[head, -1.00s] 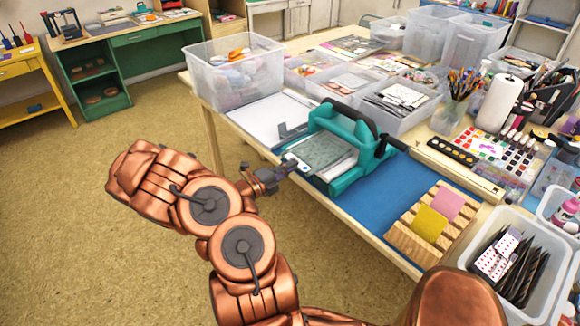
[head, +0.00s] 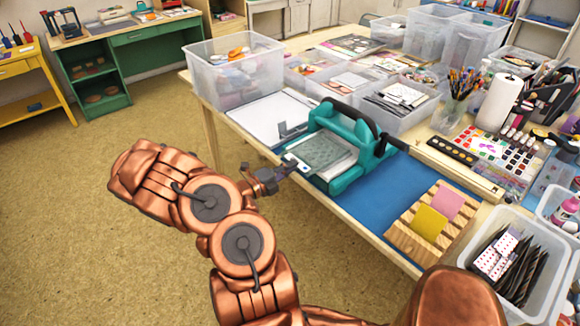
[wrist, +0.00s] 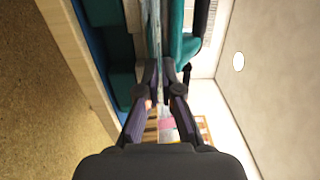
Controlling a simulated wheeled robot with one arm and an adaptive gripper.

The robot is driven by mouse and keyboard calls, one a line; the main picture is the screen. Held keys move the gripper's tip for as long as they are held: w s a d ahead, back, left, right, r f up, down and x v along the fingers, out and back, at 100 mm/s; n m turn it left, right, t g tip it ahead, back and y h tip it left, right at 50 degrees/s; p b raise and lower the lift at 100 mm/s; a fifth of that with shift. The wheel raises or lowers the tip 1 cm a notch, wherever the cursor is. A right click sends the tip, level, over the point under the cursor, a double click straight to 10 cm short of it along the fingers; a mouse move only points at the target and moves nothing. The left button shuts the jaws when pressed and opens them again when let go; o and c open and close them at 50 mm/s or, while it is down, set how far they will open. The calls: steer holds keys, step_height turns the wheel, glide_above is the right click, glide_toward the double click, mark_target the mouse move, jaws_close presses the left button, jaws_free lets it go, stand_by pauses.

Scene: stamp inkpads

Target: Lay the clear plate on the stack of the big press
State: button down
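The big press (head: 352,140) is a teal machine with a black handle on the table. A thin greyish see-through sheet, which I take for the clear plate (head: 322,150), lies level at the press's near-left side over a white layer. I cannot tell whether it rests on the stack. My gripper (head: 287,166) is at its near-left edge. In the wrist view my gripper's fingertips (wrist: 160,72) are close together at the edge-on plate (wrist: 153,35), and appear shut on it. The stack's layers are mostly hidden under the plate.
A blue mat (head: 385,200) lies under the press. A wooden rack (head: 412,240) with yellow and pink pads is at its right. A clear bin (head: 235,85) stands behind left. Several bins and art supplies crowd the back and right. Open floor lies left of the table.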

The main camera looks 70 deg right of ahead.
steer(key=shift+f, duration=0.2)
steer(key=c, duration=1.8)
jaws_free()
steer(key=o, duration=0.6)
steer(key=shift+c, duration=0.2)
steer(key=shift+a, duration=0.1)
steer(key=p+v, duration=0.2)
steer(key=v, duration=0.2)
steer(key=shift+w+a+r, duration=0.1)
steer(key=shift+w+a, duration=0.15)
steer(key=shift+a, duration=0.05)
steer(key=v, duration=1.2)
